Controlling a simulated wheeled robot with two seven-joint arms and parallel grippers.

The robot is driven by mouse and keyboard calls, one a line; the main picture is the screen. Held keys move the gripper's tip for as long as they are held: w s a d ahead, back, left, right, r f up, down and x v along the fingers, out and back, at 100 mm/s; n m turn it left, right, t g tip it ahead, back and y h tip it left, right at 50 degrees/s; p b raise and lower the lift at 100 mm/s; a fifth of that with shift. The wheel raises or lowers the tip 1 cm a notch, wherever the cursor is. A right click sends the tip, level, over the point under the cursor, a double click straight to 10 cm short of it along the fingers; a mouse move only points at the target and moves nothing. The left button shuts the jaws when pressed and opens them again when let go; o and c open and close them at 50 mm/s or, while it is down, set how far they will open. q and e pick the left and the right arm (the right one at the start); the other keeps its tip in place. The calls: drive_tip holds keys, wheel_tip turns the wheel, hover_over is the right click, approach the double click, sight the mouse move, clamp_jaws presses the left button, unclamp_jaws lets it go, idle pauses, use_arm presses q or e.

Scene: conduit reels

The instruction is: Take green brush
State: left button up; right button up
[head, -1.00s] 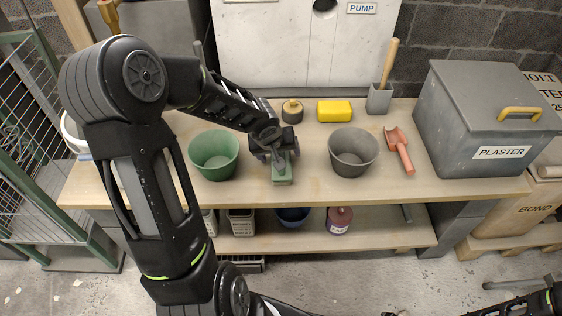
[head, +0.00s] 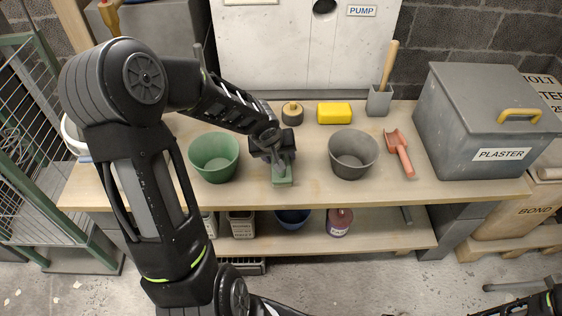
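The green brush (head: 282,181) is on the bench front, between a green bucket and a grey bucket. Only its green lower part shows clearly; my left gripper hides the upper part. My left gripper (head: 279,160) points down right at the brush, with its fingers around or against the upper part. I cannot tell whether the fingers are closed on it. I cannot tell whether the brush touches the bench top. Part of my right arm shows at the bottom right corner, and its gripper is out of view.
The green bucket (head: 214,157) stands close left of my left gripper, the grey bucket (head: 353,154) to the right. Behind are a round dark pot (head: 292,114) and yellow sponge (head: 334,113).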

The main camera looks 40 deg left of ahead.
use_arm(q)
drive_tip(key=c, duration=0.7)
drive_tip(key=shift+o, duration=0.2)
drive_tip(key=shift+r, duration=0.2)
drive_tip(key=shift+c, duration=0.8)
wheel_tip(320, 180, up, 10)
drive_tip(key=p, duration=0.4)
drive_tip(key=shift+f, duration=0.2)
clamp_jaws()
